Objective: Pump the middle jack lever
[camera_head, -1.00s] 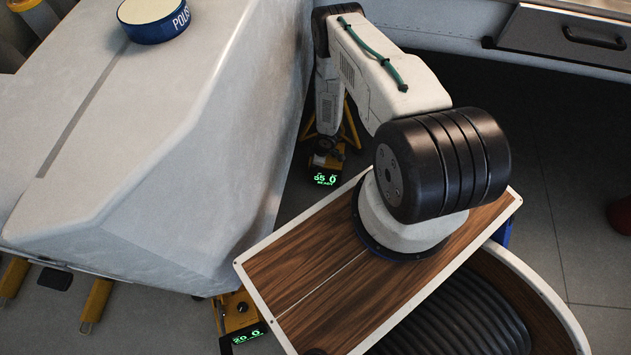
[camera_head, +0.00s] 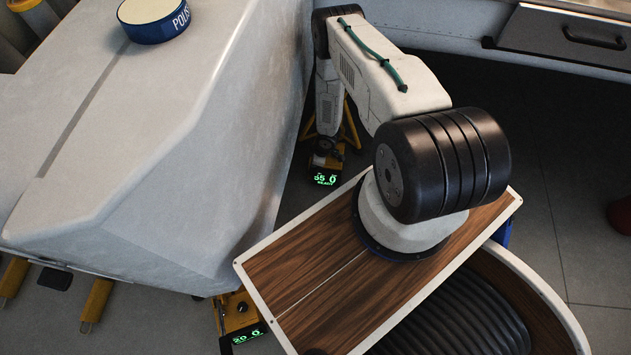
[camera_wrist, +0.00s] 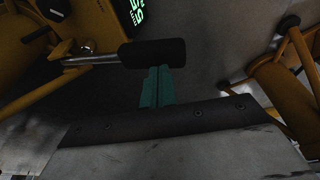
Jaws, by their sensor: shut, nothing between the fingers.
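In the wrist view a jack lever (camera_wrist: 90,60) runs in from the left as a metal rod with a black grip (camera_wrist: 152,52). My gripper (camera_wrist: 158,72) shows as teal fingers, shut and empty, with its tips at the lower edge of the black grip; I cannot tell whether they touch. The lever belongs to a yellow jack (camera_wrist: 60,20) with a green display (camera_wrist: 137,12). In the head view a yellow jack (camera_head: 327,150) with a lit display reading 65 0 READY stands beyond the grey hull, beside my arm. My gripper is hidden there.
Another yellow jack (camera_head: 238,312) with a display reading 20 0 is at the bottom. The large grey hull (camera_head: 150,150) fills the left, with a blue and white POLIS item (camera_head: 153,18) on top. More yellow framework (camera_wrist: 285,80) stands at the wrist view's right.

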